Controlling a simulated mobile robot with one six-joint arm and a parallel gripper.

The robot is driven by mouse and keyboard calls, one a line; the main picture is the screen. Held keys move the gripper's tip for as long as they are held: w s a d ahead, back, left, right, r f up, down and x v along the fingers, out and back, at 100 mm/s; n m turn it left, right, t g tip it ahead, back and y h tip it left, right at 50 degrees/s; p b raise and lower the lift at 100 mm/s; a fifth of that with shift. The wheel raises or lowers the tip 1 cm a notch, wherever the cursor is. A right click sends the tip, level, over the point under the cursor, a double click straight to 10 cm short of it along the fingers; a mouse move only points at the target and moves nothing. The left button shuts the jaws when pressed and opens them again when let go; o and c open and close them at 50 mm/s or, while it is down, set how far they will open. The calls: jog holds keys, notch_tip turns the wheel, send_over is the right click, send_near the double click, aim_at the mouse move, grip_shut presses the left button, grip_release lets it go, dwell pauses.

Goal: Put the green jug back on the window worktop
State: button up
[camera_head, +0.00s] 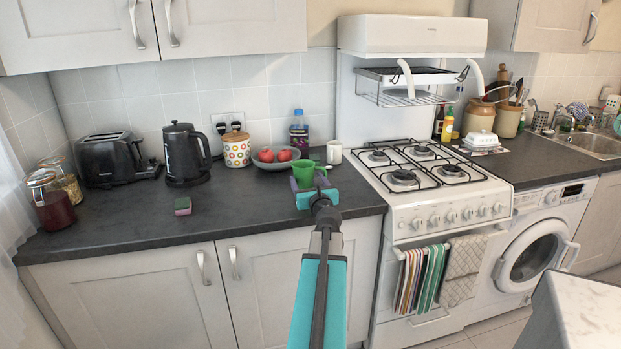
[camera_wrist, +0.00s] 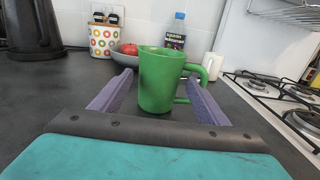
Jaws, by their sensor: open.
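The green jug (camera_head: 303,172) stands upright on the dark worktop (camera_head: 250,215) left of the cooker, near the grey fruit bowl. In the wrist view the jug (camera_wrist: 160,80) is between the two purple fingers of my gripper (camera_wrist: 159,77), with its handle on the right, beside and partly over the right finger. My gripper (camera_head: 311,185) is open, with a gap visible at the jug's left side. In the head view my gripper hides part of the jug's lower body.
The fruit bowl (camera_head: 275,158) is behind left of the jug, a white mug (camera_head: 334,152) behind right, and a bottle (camera_head: 299,134) behind. The kettle (camera_head: 186,154), toaster (camera_head: 113,159) and sponge (camera_head: 183,206) are farther left. The worktop's front strip is mostly clear. The cooker (camera_head: 425,180) adjoins on the right.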

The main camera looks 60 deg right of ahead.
jog(key=shift+x, duration=1.45)
jog(key=shift+c, duration=0.5)
jog(key=c, duration=0.9)
jog(key=shift+r, duration=0.3)
jog(key=shift+c, duration=0.2)
notch_tip(320, 180, up, 9)
jog(key=p, duration=0.3)
jog(key=shift+r, duration=0.2)
